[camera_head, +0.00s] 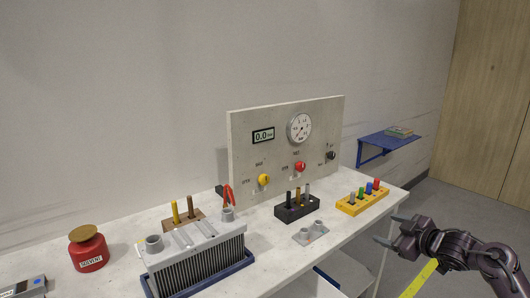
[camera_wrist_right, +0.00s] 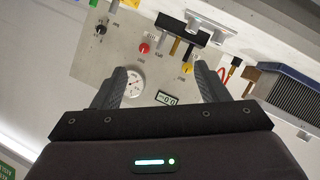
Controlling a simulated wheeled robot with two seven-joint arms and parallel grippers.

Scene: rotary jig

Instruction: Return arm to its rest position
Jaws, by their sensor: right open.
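My right gripper (camera_head: 392,231) is at the right of the head view, in front of the table's right end. Its two fingers are apart and point left toward the bench. In the right wrist view the open fingers (camera_wrist_right: 158,82) have nothing between them but the distant panel. My left gripper is in neither view.
A grey gauge panel (camera_head: 240,150) stands at the table's back. A yellow block (camera_head: 348,209) with coloured pegs, a black peg block (camera_head: 285,213), a finned unit (camera_head: 205,262) and a red solvent can (camera_head: 88,250) stand on the table. A blue wall shelf (camera_head: 378,144) is behind.

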